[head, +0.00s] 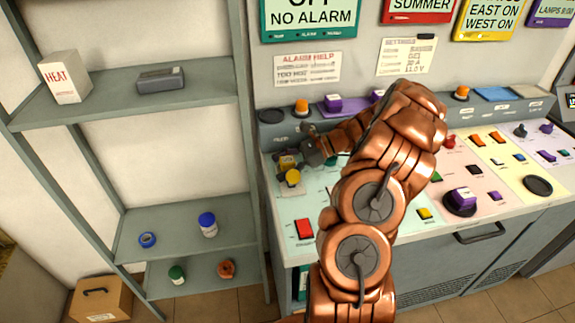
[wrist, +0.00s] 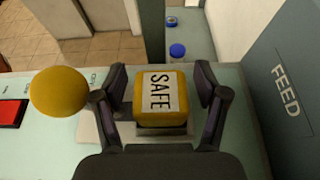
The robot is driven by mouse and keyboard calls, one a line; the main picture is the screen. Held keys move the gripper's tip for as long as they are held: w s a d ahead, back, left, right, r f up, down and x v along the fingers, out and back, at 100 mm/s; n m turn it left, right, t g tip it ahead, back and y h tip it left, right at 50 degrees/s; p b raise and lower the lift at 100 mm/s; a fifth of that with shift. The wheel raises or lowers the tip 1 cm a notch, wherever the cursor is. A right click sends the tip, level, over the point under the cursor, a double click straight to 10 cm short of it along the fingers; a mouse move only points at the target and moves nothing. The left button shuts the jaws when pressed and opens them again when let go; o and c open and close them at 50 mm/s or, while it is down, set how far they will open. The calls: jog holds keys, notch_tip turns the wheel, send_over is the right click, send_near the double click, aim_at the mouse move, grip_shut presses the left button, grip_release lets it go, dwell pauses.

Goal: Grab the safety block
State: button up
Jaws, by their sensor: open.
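The safety block is a yellow block (wrist: 160,98) with a white label reading "SAFE" on top. In the wrist view it stands between the two fingers of my gripper (wrist: 161,105), with a finger on each side. The gripper is open, and a narrow gap shows between the fingers and the block. In the head view my gripper (head: 303,156) is over the left end of the control console, and the yellow block (head: 287,162) shows partly beside it. The block sits on a pale plate on the console.
A yellow ball-shaped knob (wrist: 59,92) stands close to the left finger; it also shows in the head view (head: 293,177). A red switch (head: 305,229) is nearer the console's front edge. A grey shelf (head: 130,104) stands left of the console.

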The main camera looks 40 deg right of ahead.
jog(key=c, duration=1.3)
